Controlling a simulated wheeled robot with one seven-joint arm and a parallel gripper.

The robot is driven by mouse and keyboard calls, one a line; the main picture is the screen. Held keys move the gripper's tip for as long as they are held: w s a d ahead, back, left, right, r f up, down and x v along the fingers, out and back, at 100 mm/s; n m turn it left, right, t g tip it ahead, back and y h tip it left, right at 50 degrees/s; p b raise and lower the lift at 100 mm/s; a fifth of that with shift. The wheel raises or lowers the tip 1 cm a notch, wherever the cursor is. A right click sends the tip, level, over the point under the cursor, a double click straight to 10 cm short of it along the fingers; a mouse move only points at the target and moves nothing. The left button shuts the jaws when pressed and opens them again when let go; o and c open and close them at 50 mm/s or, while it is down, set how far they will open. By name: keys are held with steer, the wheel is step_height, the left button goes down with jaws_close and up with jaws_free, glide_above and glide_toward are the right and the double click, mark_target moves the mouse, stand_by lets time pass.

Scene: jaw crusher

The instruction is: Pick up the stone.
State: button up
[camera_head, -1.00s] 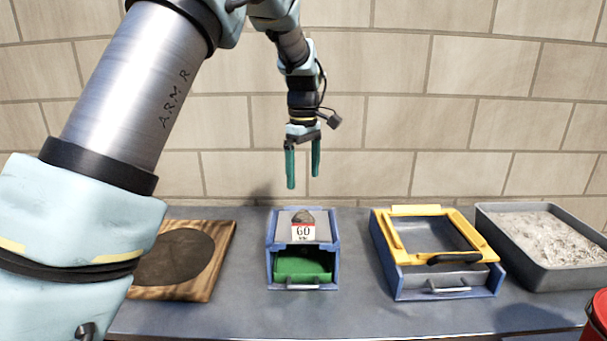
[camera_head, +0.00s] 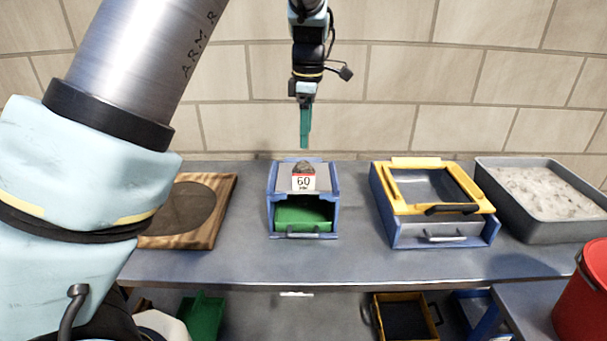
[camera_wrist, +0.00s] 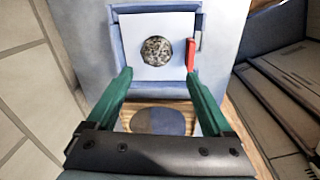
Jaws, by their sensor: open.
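The stone (camera_head: 304,168) is a small dark grey lump on top of the blue-framed box (camera_head: 272,213), behind a white card reading 60. In the wrist view the speckled stone (camera_wrist: 157,50) lies on the box's pale top plate, above and between my fingertips in the picture. My gripper (camera_head: 304,145) hangs pointing down above the box, near the wall, apart from the stone. In the wrist view my gripper (camera_wrist: 158,80) has its two green fingers spread with nothing between them. In the head view the fingers overlap edge-on.
A green drawer (camera_head: 303,215) sits in the box. A wooden board (camera_head: 219,205) with a dark round patch lies left. A yellow-framed blue box (camera_head: 440,208) and a grey tray of rubble (camera_head: 530,222) stand right. A red bucket (camera_head: 580,300) is at far right.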

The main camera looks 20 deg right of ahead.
mark_target(304, 164)
steer(key=f+n+p, duration=0.1)
steer(key=f, duration=0.2)
steer(key=f+n+p, duration=0.1)
steer(key=f+n, duration=0.1)
steer(key=f, duration=0.1)
steer(key=w+f+n+p, duration=0.1)
steer(key=f, duration=0.3)
steer(key=shift+n+t, duration=0.3)
steer(key=shift+t, duration=0.1)
steer(key=shift+w, duration=0.1)
jaws_close()
stand_by(0.4)
